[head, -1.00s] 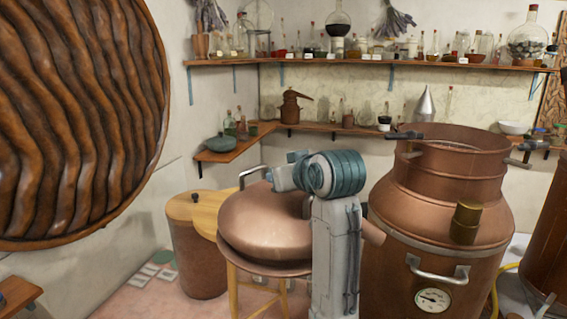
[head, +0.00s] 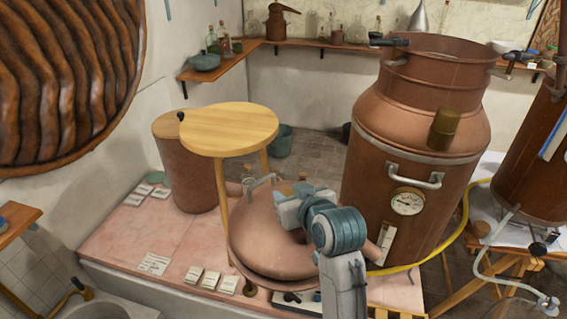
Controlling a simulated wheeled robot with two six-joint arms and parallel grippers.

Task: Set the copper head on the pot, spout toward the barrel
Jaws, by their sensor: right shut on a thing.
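The copper head (head: 258,228) is a wide, rounded copper dome with a metal handle on its far side. It is at lower middle, in front of the round wooden stool. A copper tube end, seemingly its spout, shows right of my arm. My right gripper (head: 292,210) is shut on the head; its fingertips are largely hidden. The copper pot (head: 400,150) stands to the right, with an open mouth, a gauge and a front handle. A brown barrel (head: 190,165) stands left of the stool. My left gripper is not in view.
The round wooden stool (head: 228,128) has a bare top. A pink tiled platform (head: 125,240) with cards lies at lower left. A yellow hose (head: 440,250) runs below the pot. Another copper vessel (head: 530,160) stands at the right edge. Shelves with glassware line the wall.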

